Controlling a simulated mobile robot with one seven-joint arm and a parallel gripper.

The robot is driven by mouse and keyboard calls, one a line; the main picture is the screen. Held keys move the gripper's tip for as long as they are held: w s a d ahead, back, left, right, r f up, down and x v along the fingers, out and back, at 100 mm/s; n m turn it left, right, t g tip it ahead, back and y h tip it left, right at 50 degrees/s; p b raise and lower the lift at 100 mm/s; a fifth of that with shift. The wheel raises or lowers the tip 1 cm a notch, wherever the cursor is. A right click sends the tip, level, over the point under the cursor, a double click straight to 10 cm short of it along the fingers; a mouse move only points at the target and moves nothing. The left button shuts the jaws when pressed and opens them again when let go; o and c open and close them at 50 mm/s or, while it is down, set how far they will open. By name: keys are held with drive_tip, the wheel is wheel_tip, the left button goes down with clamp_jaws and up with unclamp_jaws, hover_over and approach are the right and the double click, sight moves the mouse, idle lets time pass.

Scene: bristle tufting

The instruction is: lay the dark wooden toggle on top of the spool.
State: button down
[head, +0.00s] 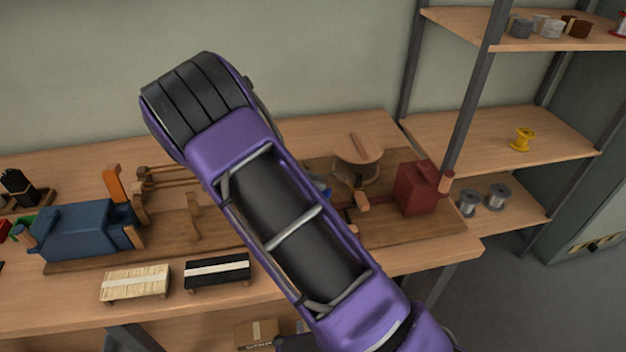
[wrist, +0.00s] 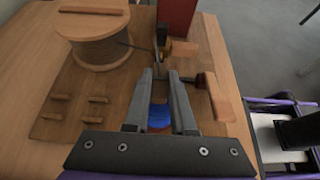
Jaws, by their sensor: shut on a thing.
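The pale wooden spool (wrist: 98,48) stands at the upper left of the wrist view; its round top also shows in the head view (head: 352,154). A brown wooden bar (wrist: 92,10) lies across its top and looks like the toggle; in the head view it is a thin strip (head: 365,142). My gripper (wrist: 160,72) is to the right of the spool and nearer the camera, apart from it. Its fingers are close together on a small thing I cannot make out. A blue piece (wrist: 160,116) shows between the fingers. In the head view my arm hides the gripper.
A red block (head: 416,188) stands right of the spool, with a wooden handle (wrist: 219,98) near my right finger. Several small wooden pegs (wrist: 60,97) rise from the board. A blue vise-like body (head: 80,232) and two brushes are at the left.

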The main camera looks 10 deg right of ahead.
drive_tip(key=shift+f, duration=0.25)
drive_tip(key=c, duration=0.7)
unclamp_jaws()
drive_tip(key=shift+a, duration=0.1)
drive_tip(key=p+v, duration=0.1)
drive_tip(key=v, duration=1.6)
drive_tip(key=shift+a+r, duration=0.1)
